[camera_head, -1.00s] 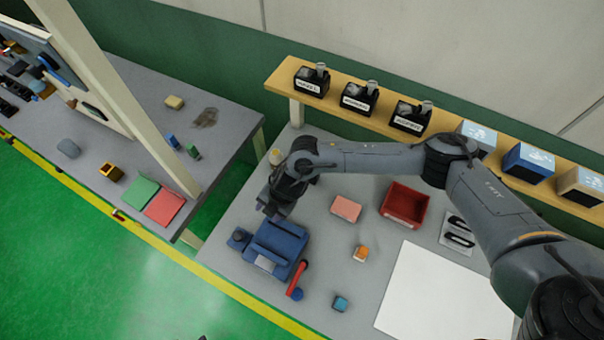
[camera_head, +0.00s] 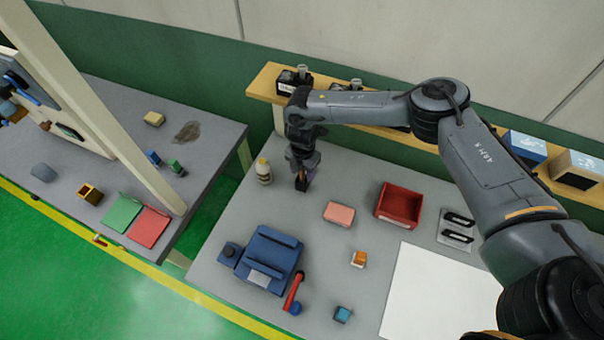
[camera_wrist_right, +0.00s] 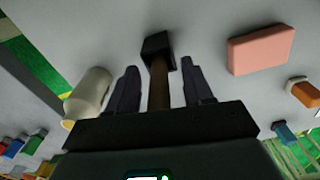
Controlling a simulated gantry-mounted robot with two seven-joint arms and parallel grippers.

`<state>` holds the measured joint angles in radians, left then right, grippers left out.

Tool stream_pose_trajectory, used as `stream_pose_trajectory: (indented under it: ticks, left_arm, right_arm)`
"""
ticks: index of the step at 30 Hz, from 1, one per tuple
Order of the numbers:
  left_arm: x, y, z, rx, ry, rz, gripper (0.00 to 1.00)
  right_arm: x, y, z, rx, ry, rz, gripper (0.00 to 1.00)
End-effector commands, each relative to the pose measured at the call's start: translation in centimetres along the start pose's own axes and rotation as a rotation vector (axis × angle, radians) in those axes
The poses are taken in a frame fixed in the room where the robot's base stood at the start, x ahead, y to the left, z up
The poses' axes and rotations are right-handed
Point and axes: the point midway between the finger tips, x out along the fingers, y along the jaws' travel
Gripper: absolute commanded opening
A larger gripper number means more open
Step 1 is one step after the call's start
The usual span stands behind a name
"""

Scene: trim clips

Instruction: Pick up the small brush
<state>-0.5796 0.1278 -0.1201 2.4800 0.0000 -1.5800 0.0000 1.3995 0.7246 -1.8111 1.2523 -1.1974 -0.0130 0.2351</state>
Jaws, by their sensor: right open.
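The small brush has a black block head and a brown handle. In the right wrist view the brush (camera_wrist_right: 159,84) lies between the two spread fingers of my right gripper (camera_wrist_right: 159,72), with its head just past the fingertips. A gap shows on each side of the handle. In the head view my right gripper (camera_head: 302,168) points down at the back left of the grey table, and the black head of the brush (camera_head: 302,185) shows just below it. The rest of the brush is hidden there by the gripper. My left gripper is not in view.
A pale bottle (camera_head: 263,171) stands close to the left of the gripper. A pink block (camera_head: 339,213) and a red bin (camera_head: 400,204) are to the right. A blue vise (camera_head: 268,258) sits in front. A wooden shelf (camera_head: 262,84) runs behind.

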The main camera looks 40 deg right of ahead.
Motion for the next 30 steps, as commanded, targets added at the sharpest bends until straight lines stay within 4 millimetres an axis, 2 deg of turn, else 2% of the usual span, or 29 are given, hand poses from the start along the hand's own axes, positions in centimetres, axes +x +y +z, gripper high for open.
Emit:
stream_pose_trajectory:
  ticks: [11,14,21,30]
  left_arm:
    - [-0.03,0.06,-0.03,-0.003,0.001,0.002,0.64]
    - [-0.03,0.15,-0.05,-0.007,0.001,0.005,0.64]
    - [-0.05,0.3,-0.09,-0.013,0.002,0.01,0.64]
    - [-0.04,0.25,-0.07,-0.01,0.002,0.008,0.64]
  right_arm:
    - [0.72,0.06,-0.04,-0.001,0.0,0.002,0.51]
    - [0.72,0.05,-0.05,-0.001,0.0,0.002,0.39]
    - [0.71,0.04,-0.05,-0.001,0.0,0.002,0.02]
    - [0.69,0.05,-0.05,-0.001,0.0,0.002,0.0]
